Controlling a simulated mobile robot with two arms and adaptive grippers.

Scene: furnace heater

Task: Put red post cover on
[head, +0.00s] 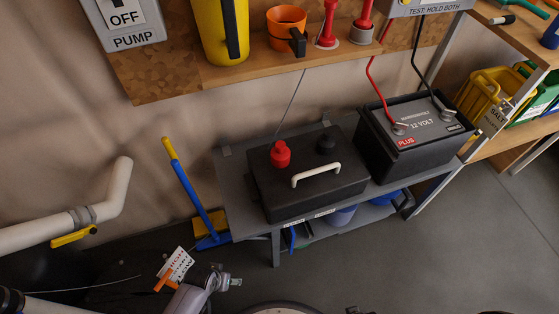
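A red post cover (280,154) sits upright on the left part of the lid of a black box (308,180). A black knob-like cap (326,143) stands to its right, behind a white handle (316,174). The 12 volt battery (418,128) stands to the right of the box, with a red PLUS label (406,142). A red cable (374,87) and a black cable (416,62) run down to clamps on its two posts.
Both boxes stand on a low grey bench (243,195). A wooden shelf (245,76) above holds a yellow container, an orange cup (287,28) and two red-handled items. A pipe (40,233) and a blue broom (192,190) stand left. Floor at right is clear.

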